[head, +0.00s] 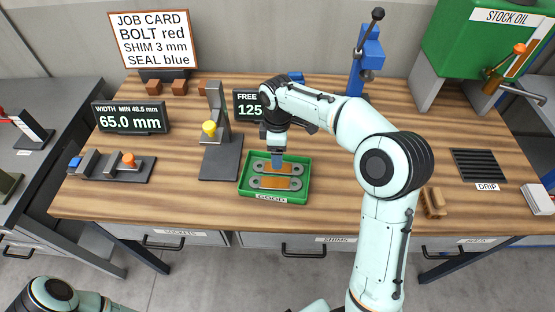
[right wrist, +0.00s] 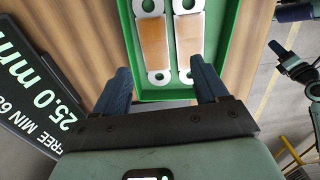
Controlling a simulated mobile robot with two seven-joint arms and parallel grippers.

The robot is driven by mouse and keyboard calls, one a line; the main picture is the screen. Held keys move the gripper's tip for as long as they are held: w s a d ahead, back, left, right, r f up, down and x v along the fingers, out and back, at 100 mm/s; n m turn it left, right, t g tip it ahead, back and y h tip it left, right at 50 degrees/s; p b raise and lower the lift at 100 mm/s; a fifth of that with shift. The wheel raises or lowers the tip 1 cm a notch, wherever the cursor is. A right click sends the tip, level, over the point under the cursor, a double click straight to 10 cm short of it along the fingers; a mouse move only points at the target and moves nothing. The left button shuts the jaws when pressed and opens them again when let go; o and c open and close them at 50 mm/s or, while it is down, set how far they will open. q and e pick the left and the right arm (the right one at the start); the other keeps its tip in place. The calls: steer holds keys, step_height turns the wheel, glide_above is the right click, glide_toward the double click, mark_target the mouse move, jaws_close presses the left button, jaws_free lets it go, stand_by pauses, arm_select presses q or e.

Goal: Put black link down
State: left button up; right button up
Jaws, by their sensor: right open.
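A green tray (head: 245,188) marked GOOD stands at the front middle of the bench. Two links lie in it side by side, a back link (head: 259,166) and a front link (head: 275,183). Both have pale grey ring ends and orange-brown middles; neither looks black. The right wrist view shows these links (right wrist: 153,42) (right wrist: 188,36) in the tray (right wrist: 218,25). My right gripper (head: 277,160) is over the tray's back part, pointing down. In the right wrist view its blue fingers (right wrist: 160,68) are apart with nothing held between them. My left gripper is out of view.
A grey stand with a yellow knob (head: 209,128) is left of the tray. A clamp fixture (head: 112,165) sits at the left. A brown block (head: 433,202) and drip grille (head: 480,165) are right.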

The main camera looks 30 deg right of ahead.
step_height(320, 180, up, 5)
steer(key=shift+p, duration=0.3)
stand_by(0.4)
